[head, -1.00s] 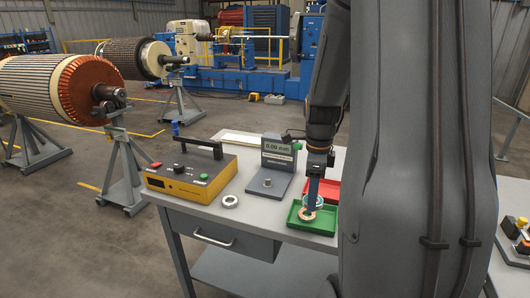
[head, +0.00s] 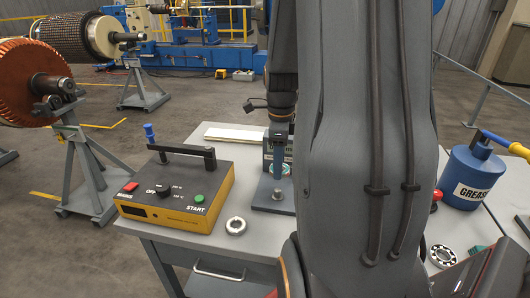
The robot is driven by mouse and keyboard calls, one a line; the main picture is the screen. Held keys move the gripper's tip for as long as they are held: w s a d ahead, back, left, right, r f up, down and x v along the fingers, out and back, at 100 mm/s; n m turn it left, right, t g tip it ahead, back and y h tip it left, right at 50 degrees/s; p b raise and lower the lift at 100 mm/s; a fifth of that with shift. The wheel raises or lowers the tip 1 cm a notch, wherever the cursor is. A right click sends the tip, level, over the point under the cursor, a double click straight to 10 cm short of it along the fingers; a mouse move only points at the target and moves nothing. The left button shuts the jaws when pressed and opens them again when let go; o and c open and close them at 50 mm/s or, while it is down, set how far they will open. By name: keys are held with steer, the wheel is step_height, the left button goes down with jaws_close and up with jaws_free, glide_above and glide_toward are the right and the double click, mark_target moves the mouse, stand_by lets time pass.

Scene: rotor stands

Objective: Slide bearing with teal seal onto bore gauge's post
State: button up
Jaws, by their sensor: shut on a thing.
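My gripper (head: 278,174) is shut on the bearing with the teal seal (head: 287,169), which is partly hidden behind the fingers. It holds the bearing in front of the bore gauge's display (head: 267,156), just above the short metal post. The post (head: 278,195) stands on the gauge's grey base (head: 266,203) and its top looks bare. The bearing looks apart from the post, but I cannot tell how well it lines up. My arm hides the right part of the gauge.
A yellow and grey heater box (head: 176,192) with a black handle stands left of the gauge. A steel bearing (head: 236,226) lies on the table in front. Right of my arm are a blue grease can (head: 470,175) and another bearing (head: 443,256). The trays are hidden.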

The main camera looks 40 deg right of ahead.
steer(key=b, duration=0.4)
glide_above(277, 189)
steer(key=shift+s+f, duration=0.1)
steer(key=shift+f, duration=2.5)
steer(key=shift+r, duration=0.1)
steer(key=shift+f, duration=0.25)
steer(key=shift+f, duration=0.3)
steer(key=shift+f+b, duration=0.35)
steer(key=shift+f, duration=0.55)
steer(key=shift+f, duration=0.35)
steer(key=shift+f+b, duration=0.5)
steer(key=shift+f, duration=0.1)
